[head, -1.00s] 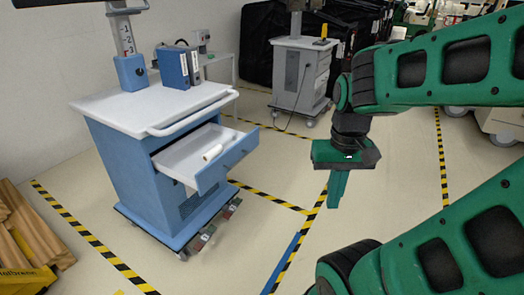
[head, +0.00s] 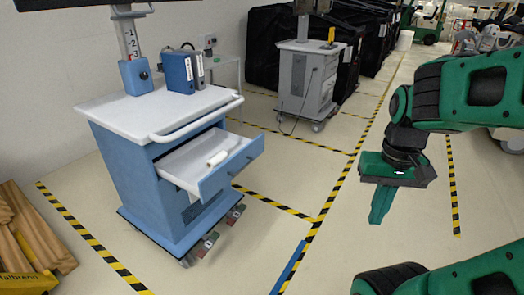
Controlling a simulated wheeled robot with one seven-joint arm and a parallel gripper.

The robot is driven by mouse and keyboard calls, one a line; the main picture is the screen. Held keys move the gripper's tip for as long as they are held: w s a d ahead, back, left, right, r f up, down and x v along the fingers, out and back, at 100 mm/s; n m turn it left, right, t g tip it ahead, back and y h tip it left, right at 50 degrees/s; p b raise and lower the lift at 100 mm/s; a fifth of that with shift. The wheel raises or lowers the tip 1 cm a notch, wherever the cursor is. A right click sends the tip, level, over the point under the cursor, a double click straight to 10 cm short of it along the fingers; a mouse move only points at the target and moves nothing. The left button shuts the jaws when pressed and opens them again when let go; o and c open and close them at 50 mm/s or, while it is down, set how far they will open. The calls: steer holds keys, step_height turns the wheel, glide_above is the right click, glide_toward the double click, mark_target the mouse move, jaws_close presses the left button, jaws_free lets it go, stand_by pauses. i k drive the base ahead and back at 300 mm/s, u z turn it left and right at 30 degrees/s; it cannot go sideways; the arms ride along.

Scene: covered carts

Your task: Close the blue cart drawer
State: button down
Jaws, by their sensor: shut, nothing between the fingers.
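The blue cart (head: 135,178) stands on the left with a white top and a white push handle. Its drawer (head: 232,168) is pulled out toward the right, and a white roll (head: 222,156) lies inside it. My gripper (head: 378,218) is shut and empty, pointing down. It hangs in the air well to the right of the drawer and touches nothing.
A grey cart (head: 305,85) stands behind on the right. Blue binders (head: 180,70) stand on the blue cart's top. Wooden planks (head: 30,230) lie at the lower left. The taped floor between my gripper and the drawer is clear.

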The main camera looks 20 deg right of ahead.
mark_target(185, 167)
steer(key=z, duration=0.05)
steer(key=i, duration=1)
steer(key=u, duration=0.05)
